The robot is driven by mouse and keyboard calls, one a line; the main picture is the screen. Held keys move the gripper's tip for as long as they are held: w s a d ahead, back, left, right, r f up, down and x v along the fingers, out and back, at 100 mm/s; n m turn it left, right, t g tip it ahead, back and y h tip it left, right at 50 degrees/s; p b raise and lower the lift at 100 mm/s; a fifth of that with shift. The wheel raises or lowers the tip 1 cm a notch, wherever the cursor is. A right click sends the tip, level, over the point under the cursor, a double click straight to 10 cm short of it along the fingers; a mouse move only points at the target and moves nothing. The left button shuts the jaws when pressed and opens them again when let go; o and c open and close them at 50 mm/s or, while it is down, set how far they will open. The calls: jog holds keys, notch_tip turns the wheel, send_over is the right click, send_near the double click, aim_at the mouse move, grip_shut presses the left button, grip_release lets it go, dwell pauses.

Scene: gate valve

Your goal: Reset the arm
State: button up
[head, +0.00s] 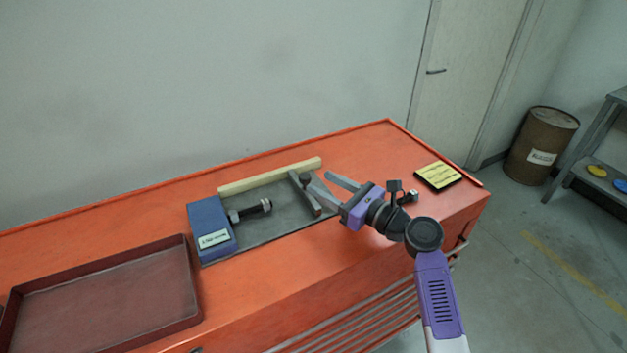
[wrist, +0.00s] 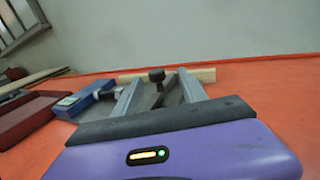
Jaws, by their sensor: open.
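My gripper (head: 329,186) is open, with its two grey fingers pointing left over the orange bench (head: 300,282). In the wrist view my gripper (wrist: 163,88) frames a dark knob on a grey bar (head: 306,194) between or beyond its fingers. I cannot tell whether a finger touches the bar. The bar also shows in the wrist view (wrist: 166,90). A blue block (head: 208,226) with a label stands at the left of a grey plate (head: 270,234). A dark bolt-like rod (head: 255,209) sticks out from the block toward the bar.
A pale wooden strip (head: 270,177) lies behind the plate. An empty dark red tray (head: 100,292) sits at the left. A black and yellow sign (head: 438,177) lies at the right. The wall is close behind the bench. A brown barrel (head: 541,146) stands on the floor.

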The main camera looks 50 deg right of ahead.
jog(key=shift+s, duration=1)
